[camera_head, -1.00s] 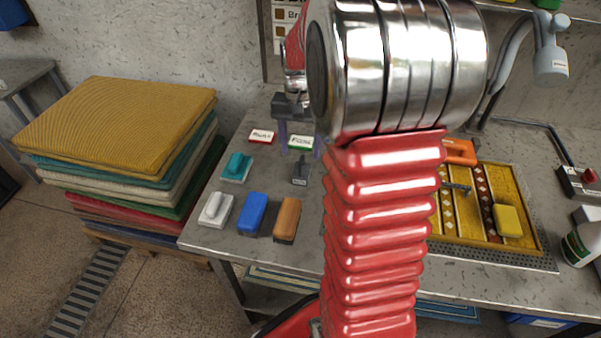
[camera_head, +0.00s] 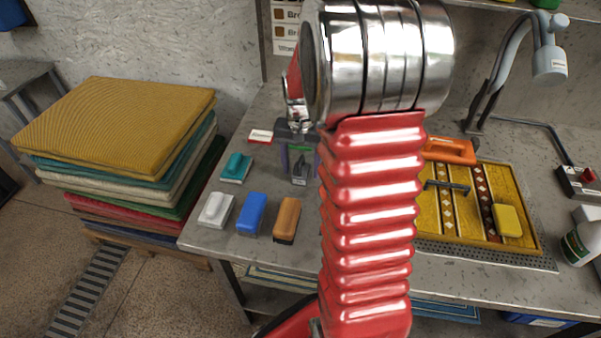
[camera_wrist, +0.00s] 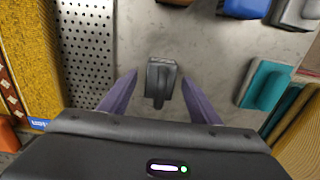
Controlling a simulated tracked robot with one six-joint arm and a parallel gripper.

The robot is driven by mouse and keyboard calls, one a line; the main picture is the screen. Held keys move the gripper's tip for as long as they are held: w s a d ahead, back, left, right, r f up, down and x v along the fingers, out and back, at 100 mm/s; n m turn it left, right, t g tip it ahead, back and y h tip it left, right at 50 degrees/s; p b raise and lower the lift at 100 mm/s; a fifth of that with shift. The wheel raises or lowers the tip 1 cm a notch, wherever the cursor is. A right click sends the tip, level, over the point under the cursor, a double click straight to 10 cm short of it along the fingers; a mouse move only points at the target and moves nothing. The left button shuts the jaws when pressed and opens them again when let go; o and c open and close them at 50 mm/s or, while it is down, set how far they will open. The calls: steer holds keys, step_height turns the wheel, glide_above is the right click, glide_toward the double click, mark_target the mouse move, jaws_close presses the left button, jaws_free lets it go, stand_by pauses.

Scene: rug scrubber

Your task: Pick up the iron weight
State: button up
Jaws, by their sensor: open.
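The iron weight, a small dark grey block with a handle (camera_wrist: 161,80), stands on the grey table in the wrist view, just beyond and between my fingertips. It also shows in the head view (camera_head: 300,174), partly behind my fingers. My gripper (camera_wrist: 160,85) is open, its two purple fingers apart on either side of the weight, with nothing held. In the head view my gripper (camera_head: 301,165) hangs above the table at the weight; whether the fingers touch it cannot be told.
A teal brush (camera_head: 236,167), a white brush (camera_head: 215,209), a blue block (camera_head: 251,213) and a brown brush (camera_head: 287,219) lie nearby. A yellow patterned rug (camera_head: 470,241) lies on a perforated tray at the right. Bare table surrounds the weight.

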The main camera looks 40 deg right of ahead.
steer(key=shift+f, duration=0.7)
steer(key=shift+c, duration=0.5)
jaws_close()
steer(key=shift+r, duration=0.1)
